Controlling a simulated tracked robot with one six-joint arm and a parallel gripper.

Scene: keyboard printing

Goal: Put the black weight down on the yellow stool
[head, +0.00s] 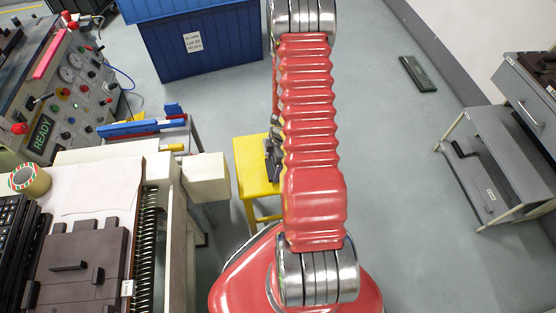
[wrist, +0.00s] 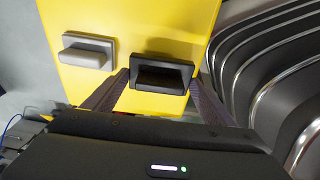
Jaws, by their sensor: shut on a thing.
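The yellow stool (head: 249,178) stands on the floor left of my arm in the head view, partly hidden by the arm. Its top (wrist: 130,30) fills the upper middle of the wrist view. The black weight (wrist: 162,76) is between the fingers of my gripper (wrist: 160,84), over the stool's top near an edge. My gripper is shut on it. I cannot tell whether the weight touches the stool. A grey weight (wrist: 88,50) with a raised handle sits on the stool to the left, apart from the black one. In the head view the gripper is mostly hidden by my arm.
A bench with a black slab (head: 80,265) and a tape roll (head: 30,180) is at left, near the stool. A control panel (head: 70,90) and a blue crate (head: 205,50) stand behind. A grey shelf unit (head: 490,160) is at right.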

